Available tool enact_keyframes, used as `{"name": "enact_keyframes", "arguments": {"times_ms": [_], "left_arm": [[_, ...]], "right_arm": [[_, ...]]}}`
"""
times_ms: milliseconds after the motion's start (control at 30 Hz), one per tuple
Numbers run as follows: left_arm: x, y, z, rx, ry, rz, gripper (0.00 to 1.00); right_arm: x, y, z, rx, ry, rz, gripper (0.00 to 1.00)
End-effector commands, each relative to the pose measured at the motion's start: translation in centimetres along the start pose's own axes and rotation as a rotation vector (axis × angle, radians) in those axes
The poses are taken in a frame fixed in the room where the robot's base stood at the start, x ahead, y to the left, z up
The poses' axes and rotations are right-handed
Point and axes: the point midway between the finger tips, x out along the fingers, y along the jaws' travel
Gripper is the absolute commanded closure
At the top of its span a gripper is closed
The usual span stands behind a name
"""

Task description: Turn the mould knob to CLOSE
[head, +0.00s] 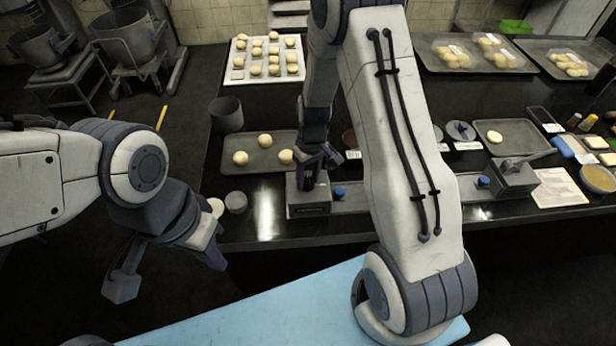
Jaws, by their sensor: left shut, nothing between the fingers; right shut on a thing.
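A small grey box-shaped mould (309,203) stands at the front edge of the dark counter, with a blue knob (340,192) on a bar at its right side. My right gripper (308,180) reaches down onto the mould's top and is shut on what appears to be the mould knob. The fingers hide most of that knob, and no CLOSE marking can be read. My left gripper (214,262) is shut and empty, low at the left, in front of the counter and apart from the mould.
A tray (225,165) with dough balls lies left of the mould. A similar grey device (512,178) with a handle stands to the right. A white tray (236,77) of dough stands behind. A light blue surface (300,305) lies in front. My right arm hides the counter's middle.

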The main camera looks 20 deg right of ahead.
Motion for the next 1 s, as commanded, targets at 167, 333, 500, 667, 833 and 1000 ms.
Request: {"name": "enact_keyframes", "arguments": {"times_ms": [167, 333, 500, 667, 833, 1000], "left_arm": [[0.0, 0.0, 0.0, 0.0, 0.0, 0.0, 1.0], [-0.1, 0.0, 0.0, 0.0, 0.0, 0.0, 1.0], [-0.3, 0.0, 0.0, 0.0, 0.0, 0.0, 1.0], [-0.7, 0.1, 0.0, 0.0, 0.0, 0.0, 1.0], [-1.3, 0.1, -0.1, -0.001, 0.0, 0.0, 1.0], [-2.2, 0.2, -0.1, -0.001, 0.0, 0.0, 1.0]], "right_arm": [[-0.1, 0.0, 0.0, 0.073, 0.005, -0.001, 1.0], [-0.1, -0.1, 0.1, 0.197, 0.013, -0.001, 1.0], [-0.1, -0.1, 0.1, 0.354, 0.024, -0.001, 1.0], [-0.2, -0.1, 0.1, 0.505, 0.034, -0.001, 1.0], [-0.2, -0.2, 0.2, 0.667, 0.044, -0.001, 1.0], [-0.3, -0.2, 0.2, 0.827, 0.056, -0.001, 1.0]]}}
